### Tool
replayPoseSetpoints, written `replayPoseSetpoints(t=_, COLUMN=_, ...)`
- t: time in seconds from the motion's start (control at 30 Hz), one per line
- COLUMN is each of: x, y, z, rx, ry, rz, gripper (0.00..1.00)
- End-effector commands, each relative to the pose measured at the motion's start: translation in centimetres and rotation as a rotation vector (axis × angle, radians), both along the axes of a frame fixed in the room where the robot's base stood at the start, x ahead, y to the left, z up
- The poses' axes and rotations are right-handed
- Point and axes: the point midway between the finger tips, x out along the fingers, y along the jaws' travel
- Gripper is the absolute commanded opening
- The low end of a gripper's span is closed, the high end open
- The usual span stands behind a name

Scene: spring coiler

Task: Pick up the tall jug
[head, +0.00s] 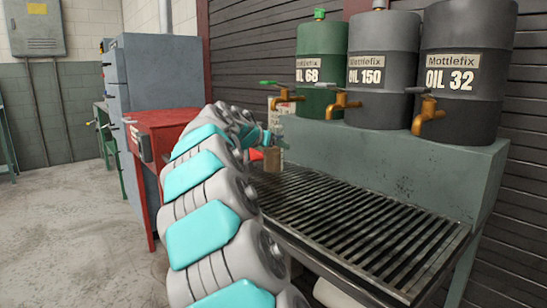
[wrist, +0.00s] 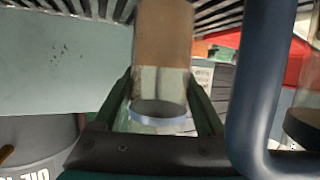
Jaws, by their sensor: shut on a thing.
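My gripper (wrist: 165,105) is shut on a see-through jug (wrist: 162,45), with a green finger on each side. The wrist view appears upside down. The jug has a brown lower part, a pale upper part and a bluish rim. Its base runs out of that view, so I cannot tell whether it touches the slatted rack. In the head view the jug's brown part (head: 272,159) shows above the far left end of the rack, beyond my arm. My gripper is mostly hidden there.
The slatted rack (head: 365,225) is clear towards the front. Behind it, green and grey oil drums (head: 378,65) with taps stand on a ledge. A red cabinet (head: 165,130) stands left. A thick blue curved bar (wrist: 250,80) is close on the right in the wrist view.

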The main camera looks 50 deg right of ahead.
Motion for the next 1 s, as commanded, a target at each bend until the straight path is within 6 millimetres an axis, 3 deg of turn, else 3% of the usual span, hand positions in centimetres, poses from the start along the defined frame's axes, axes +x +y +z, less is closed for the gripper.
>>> replayPoseSetpoints(t=0.07, x=0.0, y=0.0, z=0.0, rx=0.0, ry=0.0, rz=0.0, gripper=0.43)
replayPoseSetpoints(t=0.43, x=0.0, y=0.0, z=0.0, rx=0.0, ry=0.0, rz=0.0, gripper=0.01)
replayPoseSetpoints(t=0.67, x=0.0, y=0.0, z=0.1, rx=0.0, ry=0.0, rz=0.0, gripper=0.0)
replayPoseSetpoints(t=1.0, x=0.1, y=0.0, z=2.0, rx=0.0, ry=-0.001, rz=0.002, gripper=0.0)
